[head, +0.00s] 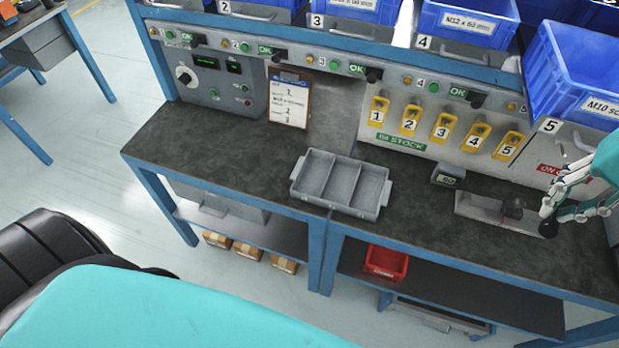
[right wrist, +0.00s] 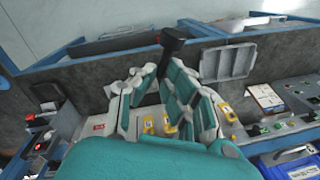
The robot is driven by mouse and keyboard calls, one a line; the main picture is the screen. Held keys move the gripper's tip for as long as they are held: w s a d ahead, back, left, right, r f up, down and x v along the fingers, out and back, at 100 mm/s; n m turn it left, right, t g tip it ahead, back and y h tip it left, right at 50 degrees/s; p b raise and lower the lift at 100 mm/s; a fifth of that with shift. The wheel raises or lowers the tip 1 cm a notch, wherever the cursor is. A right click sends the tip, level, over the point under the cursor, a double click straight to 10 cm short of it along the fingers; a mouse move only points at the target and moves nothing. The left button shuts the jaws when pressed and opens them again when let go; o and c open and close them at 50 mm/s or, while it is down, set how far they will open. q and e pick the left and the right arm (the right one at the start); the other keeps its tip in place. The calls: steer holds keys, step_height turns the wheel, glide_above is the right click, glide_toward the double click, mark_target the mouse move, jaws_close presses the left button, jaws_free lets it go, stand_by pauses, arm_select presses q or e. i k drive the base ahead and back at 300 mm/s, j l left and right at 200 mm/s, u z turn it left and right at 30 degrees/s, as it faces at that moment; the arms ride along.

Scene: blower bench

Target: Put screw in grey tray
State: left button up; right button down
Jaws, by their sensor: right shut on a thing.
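The grey tray (head: 335,204) with three compartments sits on the dark bench top near its front edge, and its compartments look empty. It also shows in the right wrist view (right wrist: 228,62). My right gripper (head: 551,211) is at the right end of the bench, well to the right of the tray. It is shut on a dark screw (head: 548,229), whose black end sticks out past the fingers in the right wrist view (right wrist: 173,42). The rest of the screw is hidden by the fingers. My left gripper is not in view.
A scale-like metal plate (head: 480,207) with a small dark block lies left of my right gripper. Blue bins (head: 575,75) stand above the bench at the back. A red bin (head: 386,264) is on the lower shelf. Bench top left of the tray is clear.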

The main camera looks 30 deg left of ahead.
mark_target(339, 187)
steer(key=i+j+z, duration=0.1)
steer(key=j, duration=0.3)
steer(key=i+j+z, duration=0.1)
steer(key=j, duration=0.35)
steer(key=i+j+z, duration=0.1)
steer(key=j, duration=0.3)
steer(key=i+j, duration=0.25)
steer(key=l+z, duration=0.05)
